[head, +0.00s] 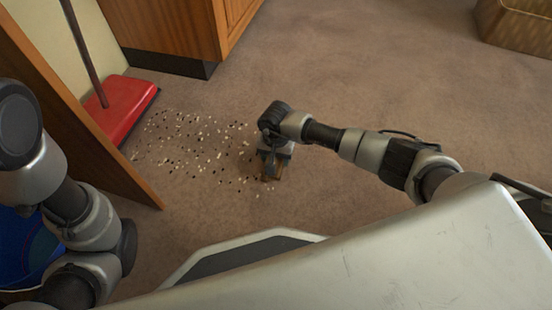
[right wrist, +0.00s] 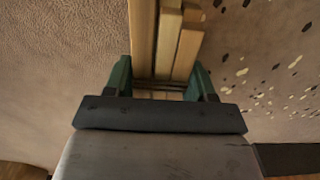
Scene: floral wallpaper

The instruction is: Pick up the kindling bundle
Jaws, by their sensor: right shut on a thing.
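The kindling bundle (right wrist: 167,40) is several pale wooden sticks side by side, seen in the right wrist view between my right gripper's green fingers (right wrist: 160,82). A dark band crosses the sticks near the fingers. In the head view my right gripper (head: 272,172) points down at the carpet, and only a small brown part of the bundle (head: 268,178) shows below it. The gripper is shut on the bundle. I cannot tell whether the bundle touches the floor. My left arm is at the left edge of the head view, but its gripper is out of sight.
Black and white bits (head: 200,145) are scattered on the carpet left of my right gripper. A wooden panel (head: 75,110) and a cabinet (head: 175,30) border the left. A woven box (head: 515,25) sits far right. Open carpet lies between.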

